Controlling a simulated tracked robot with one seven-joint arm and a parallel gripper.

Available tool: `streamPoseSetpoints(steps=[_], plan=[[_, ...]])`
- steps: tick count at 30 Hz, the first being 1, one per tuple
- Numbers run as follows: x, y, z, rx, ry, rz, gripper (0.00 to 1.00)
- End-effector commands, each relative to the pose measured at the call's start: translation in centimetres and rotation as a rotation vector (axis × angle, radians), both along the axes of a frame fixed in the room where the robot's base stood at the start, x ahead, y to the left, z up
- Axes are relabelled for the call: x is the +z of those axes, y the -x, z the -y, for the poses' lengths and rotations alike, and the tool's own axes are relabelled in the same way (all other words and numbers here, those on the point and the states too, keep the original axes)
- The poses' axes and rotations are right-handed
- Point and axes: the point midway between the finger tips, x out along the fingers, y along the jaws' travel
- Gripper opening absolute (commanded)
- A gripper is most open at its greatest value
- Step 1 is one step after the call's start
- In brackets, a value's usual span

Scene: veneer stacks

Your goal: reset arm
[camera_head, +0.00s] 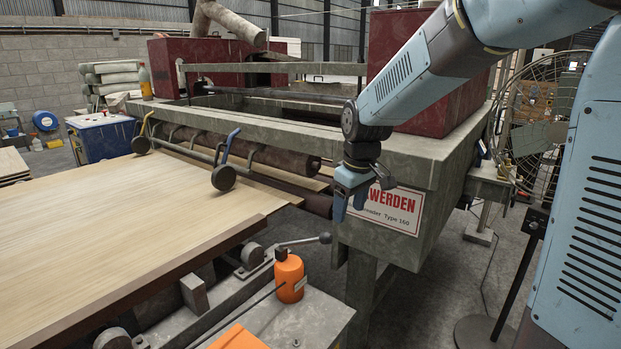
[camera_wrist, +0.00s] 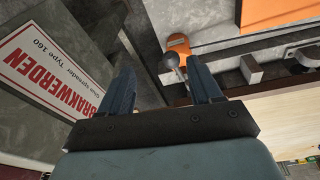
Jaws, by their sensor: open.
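My gripper (camera_head: 350,203) hangs at the end of my arm in the head view, in front of the corner of the glue spreader (camera_head: 310,127) and just left of its white sign (camera_head: 392,209). In the wrist view the two dark blue fingers of my gripper (camera_wrist: 160,88) stand apart with nothing between them. The sign (camera_wrist: 45,70) also shows there at the left. An orange bottle (camera_head: 290,277) stands on the grey bench below and left of my gripper; it shows beyond the fingertips in the wrist view (camera_wrist: 178,45).
A stack of pale veneer sheets (camera_head: 100,230) fills the left. A lever with a dark knob (camera_head: 305,240) sticks out beside the bottle. An orange flat item (camera_head: 238,338) lies on the bench (camera_head: 310,318). A large fan (camera_head: 540,115) stands at the right. Floor between spreader and fan is partly open.

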Motion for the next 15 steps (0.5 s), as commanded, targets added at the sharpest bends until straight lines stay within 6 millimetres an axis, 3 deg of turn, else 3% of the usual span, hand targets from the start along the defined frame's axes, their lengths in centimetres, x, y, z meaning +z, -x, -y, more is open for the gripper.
streamPoseSetpoints(steps=[6,15], plan=[[3.7,4.4,3.9,-0.162,-0.01,0.068,0.64],[6.9,10.8,8.4,-0.38,-0.046,0.151,0.64]])
